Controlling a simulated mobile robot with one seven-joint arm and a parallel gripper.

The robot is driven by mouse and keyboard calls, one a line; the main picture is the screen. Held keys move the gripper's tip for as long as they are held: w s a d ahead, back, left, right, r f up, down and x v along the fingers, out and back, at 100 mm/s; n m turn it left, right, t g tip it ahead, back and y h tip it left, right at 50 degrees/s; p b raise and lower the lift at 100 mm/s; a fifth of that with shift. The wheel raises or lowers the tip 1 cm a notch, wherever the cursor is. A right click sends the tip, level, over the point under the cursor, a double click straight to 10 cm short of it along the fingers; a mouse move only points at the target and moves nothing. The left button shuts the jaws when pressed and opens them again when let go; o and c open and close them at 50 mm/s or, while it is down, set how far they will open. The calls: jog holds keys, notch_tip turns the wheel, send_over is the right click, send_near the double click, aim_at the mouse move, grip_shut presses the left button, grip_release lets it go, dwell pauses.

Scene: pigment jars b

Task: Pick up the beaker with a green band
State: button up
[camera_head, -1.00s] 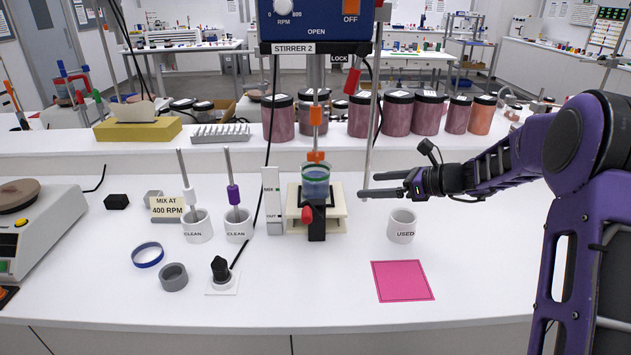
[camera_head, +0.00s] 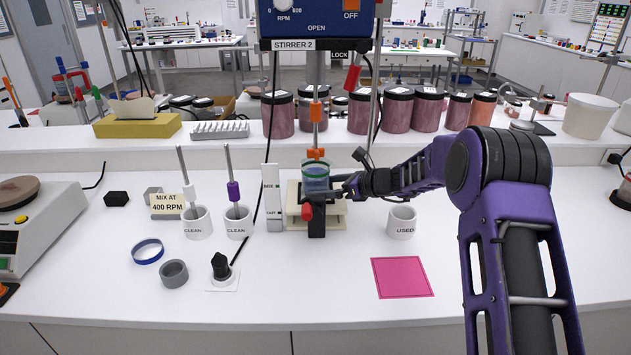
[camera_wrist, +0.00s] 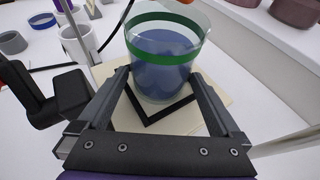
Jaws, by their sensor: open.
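The beaker with a green band (camera_head: 315,176) stands upright on the cream stirrer base (camera_head: 338,222), under the stirrer's orange chuck. It is clear and holds blue liquid, with the green band near its rim. In the wrist view the beaker (camera_wrist: 165,62) is straight ahead. My gripper (camera_head: 336,188) is at the beaker's right side in the head view. In the wrist view my gripper (camera_wrist: 163,82) is open, with one finger on each side of the beaker's lower part. I cannot tell whether either finger touches the glass.
The stirrer head (camera_head: 318,22) hangs above the beaker. A red-knobbed black clamp (camera_head: 317,217) stands in front of it. A white USED cup (camera_head: 402,221) and a pink mat (camera_head: 402,278) lie to the right. Two CLEAN cups (camera_head: 197,224) with stirring rods stand left.

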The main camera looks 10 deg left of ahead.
jog(key=shift+w+a+f, duration=0.2)
jog(key=shift+a, duration=0.3)
jog(key=c, duration=1.4)
jog(key=shift+r, duration=0.1)
jog(key=shift+c, duration=0.3)
jog(key=shift+r, duration=0.1)
